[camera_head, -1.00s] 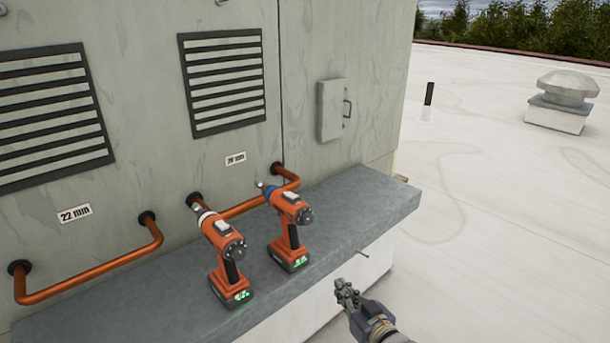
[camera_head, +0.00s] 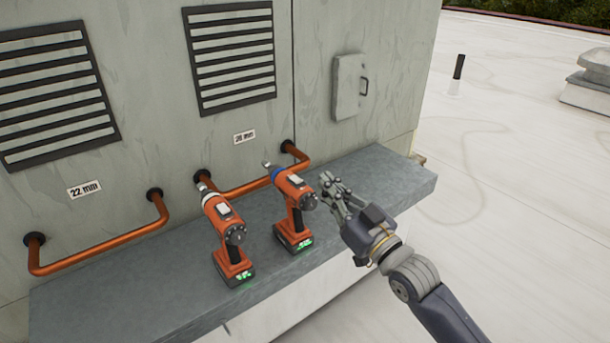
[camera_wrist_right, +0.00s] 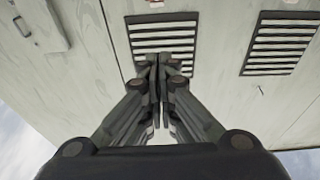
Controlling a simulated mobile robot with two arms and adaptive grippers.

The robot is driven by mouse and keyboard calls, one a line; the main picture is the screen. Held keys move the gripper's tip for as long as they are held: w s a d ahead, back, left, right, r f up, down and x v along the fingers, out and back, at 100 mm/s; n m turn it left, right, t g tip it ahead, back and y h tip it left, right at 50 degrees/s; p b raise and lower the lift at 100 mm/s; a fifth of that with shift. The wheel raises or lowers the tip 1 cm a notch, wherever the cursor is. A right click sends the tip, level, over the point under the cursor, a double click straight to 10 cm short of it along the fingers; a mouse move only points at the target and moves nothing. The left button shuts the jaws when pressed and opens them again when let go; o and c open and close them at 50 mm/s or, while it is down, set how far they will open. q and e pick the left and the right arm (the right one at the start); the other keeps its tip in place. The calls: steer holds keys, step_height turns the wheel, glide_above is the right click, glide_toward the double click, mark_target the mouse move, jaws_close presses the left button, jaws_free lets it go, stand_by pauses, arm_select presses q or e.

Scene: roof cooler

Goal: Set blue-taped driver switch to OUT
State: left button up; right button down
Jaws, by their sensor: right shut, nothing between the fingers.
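The blue-taped driver (camera_head: 293,204) is an orange drill with a blue band near its nose. It stands upright on its battery on the grey ledge (camera_head: 395,185), nose toward the wall. Its switch is too small to read. A second orange driver (camera_head: 222,232) with a white band stands to its left. My right gripper (camera_head: 328,181) is just right of the blue-taped driver's rear end, close to it; I cannot tell whether they touch. Its fingers are shut and empty, as the right wrist view (camera_wrist_right: 158,62) shows. My left gripper is out of view.
Copper pipes (camera_head: 100,258) run along the wall behind the drivers. Labels reading 22 mm (camera_head: 84,189) and apparently 28 mm (camera_head: 244,136) sit below the vents. A small wall box (camera_head: 349,86) is at the right. The ledge's right end is clear.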

step_height(320, 180, up, 2)
steer(key=p, duration=0.3)
glide_above(304, 189)
steer(key=shift+w+r, duration=0.15)
steer(key=shift+w, duration=0.1)
step_height(304, 189, down, 3)
steer(key=shift+f+p, duration=0.2)
steer(key=shift+p, duration=0.35)
steer(key=shift+s+d+f, duration=0.15)
steer(key=shift+s+f, duration=0.05)
steer(key=shift+f, duration=0.3)
